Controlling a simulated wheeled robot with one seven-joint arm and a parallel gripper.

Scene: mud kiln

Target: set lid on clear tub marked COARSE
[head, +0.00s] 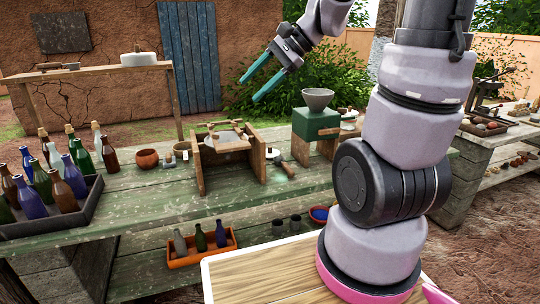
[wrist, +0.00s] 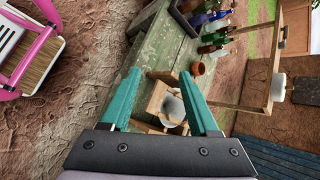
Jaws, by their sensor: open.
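My gripper (head: 249,91) is open and empty, raised in the air above the green workbench (head: 140,200). Its two teal fingers also show spread apart in the wrist view (wrist: 160,72). I cannot make out a clear tub marked COARSE or its lid for certain in either view. Small items near the wooden stand are too small to read, among them a pale cup-like thing (head: 182,149) and a pale piece (head: 285,168) on the bench.
A wooden stand (head: 199,172) holds a pale object on the bench. A green box (head: 315,123) with a grey funnel (head: 317,98) stands to its right. A brown pot (head: 147,158) and a dark crate of several bottles (head: 60,213) are left. An orange tray (head: 202,257) sits below.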

